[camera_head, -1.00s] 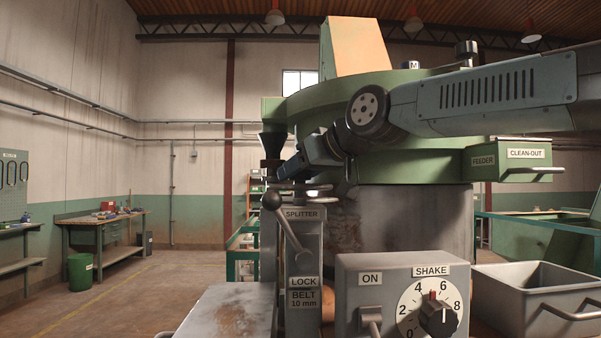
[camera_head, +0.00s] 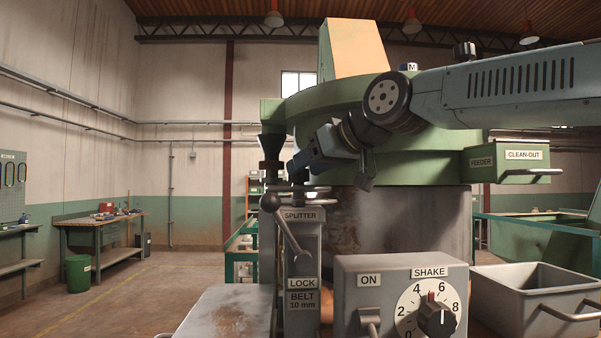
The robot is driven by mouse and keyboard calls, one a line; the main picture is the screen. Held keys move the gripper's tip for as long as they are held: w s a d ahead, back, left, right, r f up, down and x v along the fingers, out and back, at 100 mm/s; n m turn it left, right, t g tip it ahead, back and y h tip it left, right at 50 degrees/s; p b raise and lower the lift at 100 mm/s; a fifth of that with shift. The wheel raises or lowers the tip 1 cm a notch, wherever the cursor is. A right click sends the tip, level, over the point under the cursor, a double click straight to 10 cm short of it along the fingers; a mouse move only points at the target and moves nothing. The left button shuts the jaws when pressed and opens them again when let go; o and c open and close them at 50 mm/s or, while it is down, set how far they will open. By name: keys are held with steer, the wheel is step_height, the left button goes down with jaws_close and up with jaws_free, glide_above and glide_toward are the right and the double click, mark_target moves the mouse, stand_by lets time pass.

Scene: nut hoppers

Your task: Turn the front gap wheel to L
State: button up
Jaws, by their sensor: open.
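The splitter (camera_head: 302,228) is a narrow grey upright housing left of the green drum, with a lever and LOCK and BELT 10 mm labels. A flat grey wheel-like disc (camera_head: 316,189) shows at its top; I cannot tell for sure whether it is the front gap wheel. Any L mark on it is too small or hidden to read. My gripper (camera_head: 294,168) reaches down and left from the wrist, just above the splitter's top. It is open, its fingers small and dark against the parts behind. I cannot tell whether it touches anything.
The splitter's ball-ended lever (camera_head: 270,202) stands in front of the housing. The control box (camera_head: 401,292) with the SHAKE dial is at front right, beside a grey bin (camera_head: 535,290). The green drum (camera_head: 405,115) stands behind my arm. Open floor lies to the left.

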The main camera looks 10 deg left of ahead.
steer(key=v, duration=1)
